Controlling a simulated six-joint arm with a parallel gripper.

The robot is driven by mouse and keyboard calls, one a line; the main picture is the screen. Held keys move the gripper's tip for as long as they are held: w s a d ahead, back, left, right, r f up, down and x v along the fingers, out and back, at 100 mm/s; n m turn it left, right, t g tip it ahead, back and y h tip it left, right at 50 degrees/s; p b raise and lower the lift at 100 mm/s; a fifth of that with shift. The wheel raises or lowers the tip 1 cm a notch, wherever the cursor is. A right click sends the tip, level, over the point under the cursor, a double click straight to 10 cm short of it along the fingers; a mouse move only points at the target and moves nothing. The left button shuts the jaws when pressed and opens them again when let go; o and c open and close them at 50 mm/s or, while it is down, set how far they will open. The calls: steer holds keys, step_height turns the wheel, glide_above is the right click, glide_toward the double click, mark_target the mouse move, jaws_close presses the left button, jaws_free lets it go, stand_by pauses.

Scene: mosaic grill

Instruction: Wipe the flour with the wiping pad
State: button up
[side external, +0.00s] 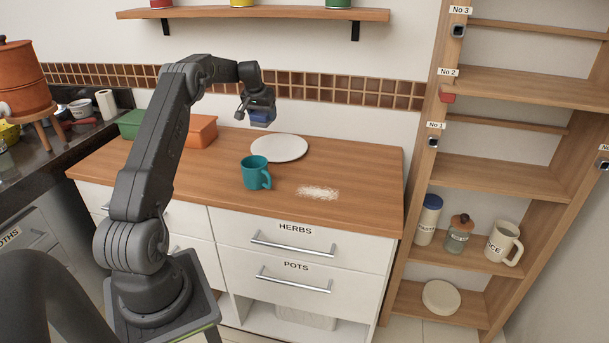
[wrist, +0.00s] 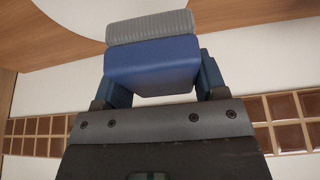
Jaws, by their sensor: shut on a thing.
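The flour (side external: 318,192) is a white patch on the wooden counter, right of the teal mug, in the side external view. My gripper (side external: 257,118) is up in the air above the back of the counter, near the tiled wall. It is shut on the wiping pad (wrist: 152,62), which has a blue body and a grey ribbed face (wrist: 150,27). In the side external view the pad shows as a small blue block (side external: 262,117), well above the counter and apart from the flour. The flour does not show in the wrist view.
A white plate (side external: 279,148) lies on the counter (side external: 225,210) below my gripper. An orange container (side external: 202,131) and a green one (side external: 131,124) are at the back left. A shelf (side external: 260,14) hangs above.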

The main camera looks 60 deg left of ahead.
steer(key=w+d, duration=0.2)
steer(key=d, duration=1.1)
glide_above(299, 187)
step_height(299, 187, down, 2)
steer(key=shift+s+d+f, duration=0.1)
steer(key=shift+d+f, duration=0.05)
steer(key=shift+f, duration=1)
steer(key=shift+s+d+f, duration=0.15)
steer(key=shift+f, duration=1)
steer(key=shift+s+d+f, duration=0.1)
steer(key=shift+d+f, duration=0.05)
steer(key=shift+f, duration=1)
steer(key=shift+w+d+f, duration=0.35)
steer(key=shift+f, duration=0.25)
steer(key=shift+c, duration=0.3)
steer(key=shift+w+d+f, duration=0.1)
steer(key=shift+w+d, duration=3.6)
steer(key=shift+s+a, duration=4.15)
steer(key=shift+w+d+r, duration=0.1)
steer(key=shift+r, duration=4)
